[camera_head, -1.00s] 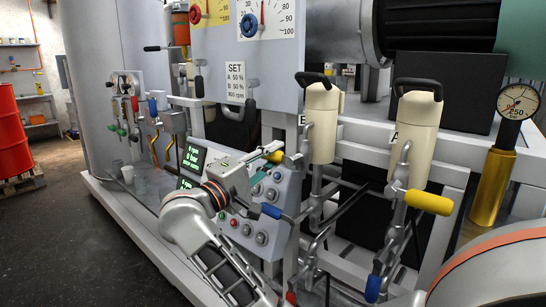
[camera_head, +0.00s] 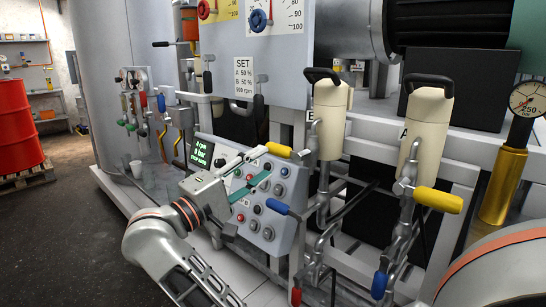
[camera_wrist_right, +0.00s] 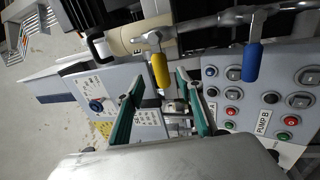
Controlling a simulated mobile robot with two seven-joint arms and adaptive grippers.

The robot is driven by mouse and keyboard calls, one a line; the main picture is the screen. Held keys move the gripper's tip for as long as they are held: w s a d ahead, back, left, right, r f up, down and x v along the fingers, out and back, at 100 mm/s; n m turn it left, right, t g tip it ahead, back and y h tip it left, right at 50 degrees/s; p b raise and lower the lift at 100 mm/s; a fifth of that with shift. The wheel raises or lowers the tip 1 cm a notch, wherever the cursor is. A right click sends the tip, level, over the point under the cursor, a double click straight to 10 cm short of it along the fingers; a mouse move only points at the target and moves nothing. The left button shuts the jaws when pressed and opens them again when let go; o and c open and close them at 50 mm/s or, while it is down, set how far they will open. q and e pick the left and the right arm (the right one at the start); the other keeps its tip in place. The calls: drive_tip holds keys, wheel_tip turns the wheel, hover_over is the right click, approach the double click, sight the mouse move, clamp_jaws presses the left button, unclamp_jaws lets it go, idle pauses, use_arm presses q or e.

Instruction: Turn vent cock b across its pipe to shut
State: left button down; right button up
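The yellow-handled cock (camera_head: 279,150) beside the pump marked B is taken to be vent cock b; no label on it can be read. Its handle sticks out to the left from the pipework. In the right wrist view the yellow handle (camera_wrist_right: 160,70) stands roughly square to the pipe (camera_wrist_right: 205,22). My right gripper (camera_head: 262,163) is just left of and below the handle, with its teal fingers apart. In the right wrist view the open fingers (camera_wrist_right: 159,84) have the yellow handle ahead, in line with the gap. Contact cannot be told. My left gripper is out of view.
A blue handle (camera_head: 270,206) sits close below the yellow one. The button panel (camera_head: 286,188) is behind my fingers. Pump B (camera_head: 329,115) and pump A (camera_head: 426,125) stand to the right. Another yellow handle (camera_head: 437,199) is on pump A's pipework.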

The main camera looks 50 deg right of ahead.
drive_tip(key=shift+v, duration=2)
